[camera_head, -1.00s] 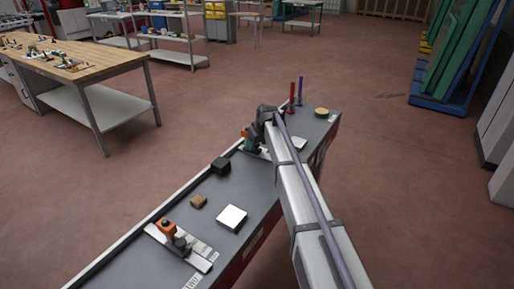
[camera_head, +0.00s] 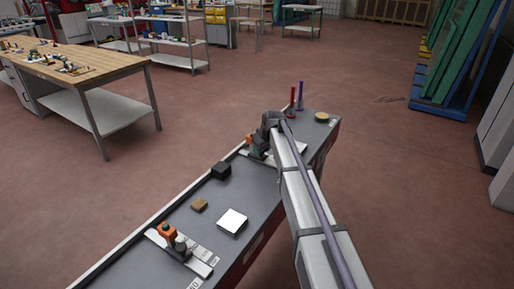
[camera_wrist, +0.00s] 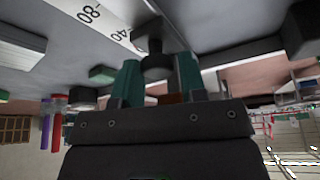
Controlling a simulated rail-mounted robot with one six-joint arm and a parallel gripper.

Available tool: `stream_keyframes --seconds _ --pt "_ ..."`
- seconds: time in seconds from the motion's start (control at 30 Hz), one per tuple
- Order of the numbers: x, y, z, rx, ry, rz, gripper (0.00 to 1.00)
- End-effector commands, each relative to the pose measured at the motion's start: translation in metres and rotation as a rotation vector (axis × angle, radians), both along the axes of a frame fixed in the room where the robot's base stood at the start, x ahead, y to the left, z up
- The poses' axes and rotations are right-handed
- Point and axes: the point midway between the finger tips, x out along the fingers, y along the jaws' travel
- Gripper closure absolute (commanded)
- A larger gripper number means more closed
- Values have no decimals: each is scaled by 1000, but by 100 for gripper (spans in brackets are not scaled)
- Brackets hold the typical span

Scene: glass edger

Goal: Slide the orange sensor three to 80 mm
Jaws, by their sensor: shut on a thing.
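My gripper (camera_wrist: 158,72) has teal fingers shut on the dark, round upper part (camera_wrist: 157,62) of a sensor in the wrist view. A sliver of orange (camera_wrist: 172,98) shows between the fingers. In the head view, orange of this sensor (camera_head: 250,139) shows beside my gripper (camera_head: 258,153) at the far part of the bench; the rest is hidden. The sensor stands on a pale scale strip (camera_wrist: 106,22), with marks 80 and 40 readable in the wrist view. The 40 is nearer the sensor. A second orange sensor (camera_head: 167,231) stands on the near plate (camera_head: 200,267).
The grey bench (camera_head: 265,190) carries a black block (camera_head: 221,170), a brown block (camera_head: 199,205) and a white block (camera_head: 232,221). Red (camera_head: 292,98) and blue (camera_head: 301,92) posts and a round yellowish item (camera_head: 321,117) stand beyond my gripper.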

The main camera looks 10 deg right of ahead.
Motion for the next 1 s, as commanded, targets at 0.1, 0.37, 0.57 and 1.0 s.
stream_keyframes --seconds 0.1,0.37,0.57,1.0 --pt "-19 -23 1 1 -3 -10 100" --pt "-33 -41 1 0 -4 -8 100" --pt "-32 -41 1 -1 -5 -9 58" --pt "-34 -39 3 0 -2 -4 42"
